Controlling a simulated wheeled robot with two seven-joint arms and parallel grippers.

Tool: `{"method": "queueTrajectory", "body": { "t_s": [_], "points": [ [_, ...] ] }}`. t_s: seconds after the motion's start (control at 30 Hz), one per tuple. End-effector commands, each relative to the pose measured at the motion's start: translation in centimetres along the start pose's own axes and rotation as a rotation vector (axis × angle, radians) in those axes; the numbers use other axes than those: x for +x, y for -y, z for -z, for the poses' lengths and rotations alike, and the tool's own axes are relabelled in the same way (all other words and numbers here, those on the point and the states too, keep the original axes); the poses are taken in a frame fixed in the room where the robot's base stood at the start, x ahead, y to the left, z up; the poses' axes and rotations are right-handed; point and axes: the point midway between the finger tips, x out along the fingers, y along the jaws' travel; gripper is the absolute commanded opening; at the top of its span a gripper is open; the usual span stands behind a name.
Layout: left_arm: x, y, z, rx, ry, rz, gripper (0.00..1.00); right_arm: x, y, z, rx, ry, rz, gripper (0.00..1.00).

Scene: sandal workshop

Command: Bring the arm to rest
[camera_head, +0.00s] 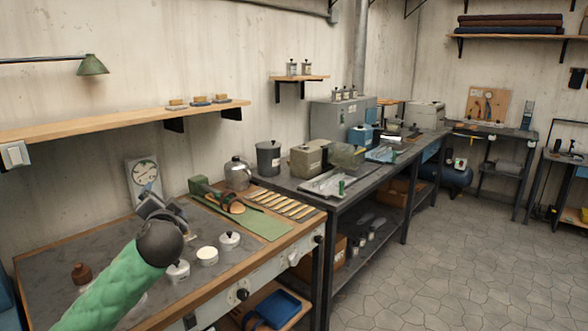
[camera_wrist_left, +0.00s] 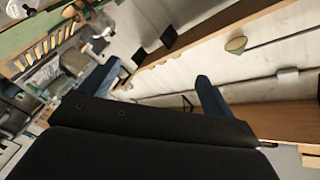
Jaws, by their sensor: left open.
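My left arm, with a green padded sleeve and a dark round wrist, comes in from the lower left of the head view. My left gripper (camera_head: 150,196) is over the near workbench (camera_head: 62,252), in front of the dial gauge. It is open, and I see nothing between its fingers. In the left wrist view two dark blue fingers of the gripper (camera_wrist_left: 155,86) stand apart, with the wall and a wooden shelf behind them. The dark gripper body fills the bottom of that view. My right gripper is not in view.
White-lidded pots (camera_head: 207,256) and a brown bottle (camera_head: 82,273) stand on the bench close to my arm. A dial gauge (camera_head: 145,172) stands behind. A green mat (camera_head: 262,224) with a sandal lies right of them. A shelf (camera_head: 90,126) runs above. The floor at right is clear.

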Motion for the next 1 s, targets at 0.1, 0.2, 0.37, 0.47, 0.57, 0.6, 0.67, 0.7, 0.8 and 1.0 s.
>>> {"method": "queueTrajectory", "body": {
  "t_s": [0.1, 0.2, 0.37, 0.47, 0.57, 0.6, 0.67, 0.7, 0.8, 1.0],
  "points": [
    [-2.0, -4.7, -2.9, -0.057, 0.103, -0.127, 0.89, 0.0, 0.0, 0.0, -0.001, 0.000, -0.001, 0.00],
    [-3.9, -8.3, -5.2, -0.095, 0.182, -0.230, 0.89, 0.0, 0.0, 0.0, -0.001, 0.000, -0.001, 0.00],
    [-7.7, -13.9, -8.5, -0.144, 0.292, -0.388, 0.89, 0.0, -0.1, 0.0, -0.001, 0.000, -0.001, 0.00],
    [-10.3, -17.1, -10.3, -0.174, 0.347, -0.481, 0.89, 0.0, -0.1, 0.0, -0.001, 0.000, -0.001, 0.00],
    [-12.9, -20.0, -12.0, -0.208, 0.391, -0.566, 0.89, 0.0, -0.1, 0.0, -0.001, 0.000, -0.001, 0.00],
    [-13.9, -21.1, -12.6, -0.221, 0.404, -0.596, 0.89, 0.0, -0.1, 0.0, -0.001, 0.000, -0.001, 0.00],
    [-15.5, -22.7, -13.4, -0.243, 0.425, -0.639, 0.89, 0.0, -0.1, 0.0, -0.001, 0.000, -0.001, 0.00],
    [-16.5, -23.6, -14.1, -0.258, 0.439, -0.665, 0.89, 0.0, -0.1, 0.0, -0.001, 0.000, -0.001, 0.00],
    [-19.1, -25.9, -15.6, -0.291, 0.480, -0.723, 0.89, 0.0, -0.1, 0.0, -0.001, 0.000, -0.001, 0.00],
    [-24.3, -29.8, -19.2, -0.350, 0.578, -0.811, 0.89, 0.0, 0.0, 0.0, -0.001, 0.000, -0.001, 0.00]
  ]
}}
